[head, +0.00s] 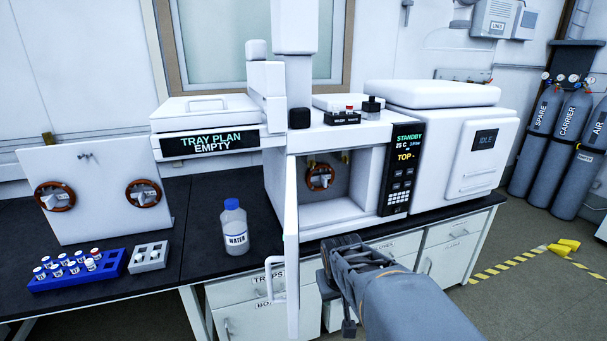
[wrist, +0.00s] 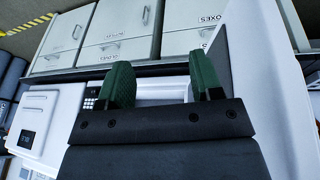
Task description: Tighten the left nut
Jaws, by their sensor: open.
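The open oven bay (head: 350,205) of the white chromatograph holds a round copper-coloured column coil (head: 320,178) on its back wall. Small brassy fittings show at the top of the bay, one of them a fitting (head: 345,157) right of the coil. They are too small to tell how tight they sit, and I cannot make out the left nut clearly. My gripper (head: 336,300) is in front of the bench, below and outside the bay. In the wrist view my gripper (wrist: 161,82) has its two green fingers apart with nothing between them.
The open oven door (head: 291,230) stands out toward me, just left of my gripper. A water bottle (head: 235,228), a blue vial rack (head: 75,278) and a grey block (head: 149,257) are on the bench at left. Drawers (head: 450,255) lie below the bench.

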